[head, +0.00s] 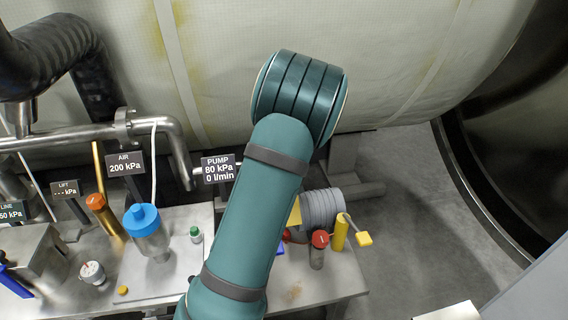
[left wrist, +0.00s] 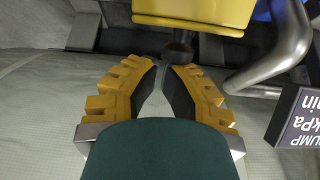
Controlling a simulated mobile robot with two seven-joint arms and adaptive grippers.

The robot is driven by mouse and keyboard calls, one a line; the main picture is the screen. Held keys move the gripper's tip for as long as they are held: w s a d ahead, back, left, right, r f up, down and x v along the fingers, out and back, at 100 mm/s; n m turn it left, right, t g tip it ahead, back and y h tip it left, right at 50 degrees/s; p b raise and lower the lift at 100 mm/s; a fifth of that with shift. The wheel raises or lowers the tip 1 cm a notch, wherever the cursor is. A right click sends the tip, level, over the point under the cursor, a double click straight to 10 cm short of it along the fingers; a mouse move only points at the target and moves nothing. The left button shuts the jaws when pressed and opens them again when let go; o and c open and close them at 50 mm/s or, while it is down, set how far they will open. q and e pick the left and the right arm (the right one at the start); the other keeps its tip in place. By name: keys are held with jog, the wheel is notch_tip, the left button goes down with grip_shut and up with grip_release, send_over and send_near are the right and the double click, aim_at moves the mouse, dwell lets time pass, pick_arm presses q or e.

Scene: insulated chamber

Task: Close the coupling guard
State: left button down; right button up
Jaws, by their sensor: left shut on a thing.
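In the left wrist view a yellow panel (left wrist: 195,12), which looks like the coupling guard, spans the top edge with a dark round knob (left wrist: 178,50) below it. My left gripper (left wrist: 167,70), with yellow fingers and black pads, is shut on the knob at its fingertips. In the head view a sliver of yellow (head: 295,212) shows beside my teal arm, next to the grey ribbed motor (head: 322,208); it may be the same guard. My arm hides most of the coupling area and the gripper there. My right gripper is in neither view.
The pump display (head: 218,169) stands left of my arm. A red-capped cylinder (head: 319,241) and a yellow lever (head: 341,232) stand by the motor. A blue-capped vessel (head: 143,220) is further left. A bent pipe (left wrist: 280,60) runs close to the left gripper's right side.

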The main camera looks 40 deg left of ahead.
pick_arm(q)
jog(key=shift+s+d+f, duration=0.35)
jog(key=shift+d, duration=0.15)
jog(key=shift+s+d+f, duration=0.35)
jog(key=shift+d, duration=0.15)
jog(key=shift+s+d+f+t+y, duration=0.4)
jog(key=shift+t+y, duration=0.1)
jog(key=shift+y, duration=0.1)
jog(key=shift+s+d+f+b, duration=0.1)
jog(key=shift+d+f+b, duration=0.1)
jog(key=shift+b, duration=0.15)
jog(key=shift+s+d+f+b, duration=0.15)
jog(key=shift+s+d+f, duration=0.2)
jog(key=shift+f, duration=0.35)
jog(key=shift+s+d+f+b, duration=0.1)
jog(key=shift+s+d+f, duration=0.2)
jog(key=shift+f, duration=0.4)
jog(key=shift+s+d+f+b, duration=0.15)
jog(key=shift+s+d+f, duration=0.2)
jog(key=shift+f, duration=0.35)
jog(key=shift+w+r, duration=0.1)
jog(key=shift+w, duration=0.05)
